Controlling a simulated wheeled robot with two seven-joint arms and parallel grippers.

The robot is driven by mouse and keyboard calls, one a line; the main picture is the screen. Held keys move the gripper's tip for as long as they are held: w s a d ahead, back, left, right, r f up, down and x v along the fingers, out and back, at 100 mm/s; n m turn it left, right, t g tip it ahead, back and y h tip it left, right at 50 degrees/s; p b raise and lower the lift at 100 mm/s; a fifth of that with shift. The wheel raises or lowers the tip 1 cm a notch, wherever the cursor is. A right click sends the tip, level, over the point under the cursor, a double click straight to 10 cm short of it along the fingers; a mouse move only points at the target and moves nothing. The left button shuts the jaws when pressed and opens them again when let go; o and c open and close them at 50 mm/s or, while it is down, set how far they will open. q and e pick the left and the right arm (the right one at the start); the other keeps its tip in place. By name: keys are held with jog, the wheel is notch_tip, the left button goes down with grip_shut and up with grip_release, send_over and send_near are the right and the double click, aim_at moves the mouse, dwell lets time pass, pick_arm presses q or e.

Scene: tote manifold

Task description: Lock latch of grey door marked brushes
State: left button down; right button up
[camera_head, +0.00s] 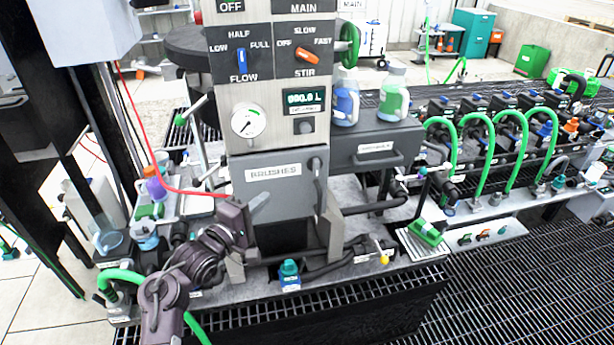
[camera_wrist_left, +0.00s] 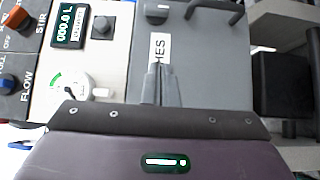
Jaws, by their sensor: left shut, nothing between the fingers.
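The grey door (camera_head: 292,196) marked BRUSHES sits low on the panel column in the head view. Its white label (camera_head: 273,172) is near the top of the door. A dark round knob (camera_head: 316,163), apparently the latch, is at the door's upper right, with a bar handle (camera_head: 320,188) below it. In the left wrist view, turned sideways, the knob (camera_wrist_left: 157,12) and handle (camera_wrist_left: 215,12) show at the top edge. My left gripper (camera_head: 262,202) is shut and empty in front of the door's left part; its fingers (camera_wrist_left: 160,82) partly cover the label. Contact cannot be told.
Above the door are a gauge (camera_head: 248,120), a display (camera_head: 304,100) and two selector knobs. A grey drawer (camera_head: 376,148) juts out to the right. A red hose (camera_head: 150,150) hangs at the left, ending near my left gripper. Pipes and a blue-green valve (camera_head: 289,270) lie below.

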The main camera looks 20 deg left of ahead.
pick_arm(q)
jog(key=p, duration=0.4)
send_near(310, 170)
jog(key=w, duration=0.1)
jog(key=w+a, duration=0.1)
jog(key=w, duration=0.1)
jog(key=w+a, duration=0.1)
jog(key=shift+w+r, duration=0.25)
jog(key=shift+w+d+p, duration=0.2)
jog(key=shift+w+d, duration=0.1)
jog(key=shift+d, duration=0.25)
jog(key=shift+w+d+p, duration=0.15)
jog(key=shift+w+d, duration=0.1)
jog(key=shift+d, duration=0.3)
jog(key=shift+w+d+f, duration=0.15)
jog(key=shift+w+d, duration=0.15)
jog(key=shift+d, duration=0.3)
pick_arm(e)
notch_tip(310, 170, up, 5)
jog(key=shift+r, duration=0.1)
pick_arm(q)
jog(key=shift+a+f, duration=0.1)
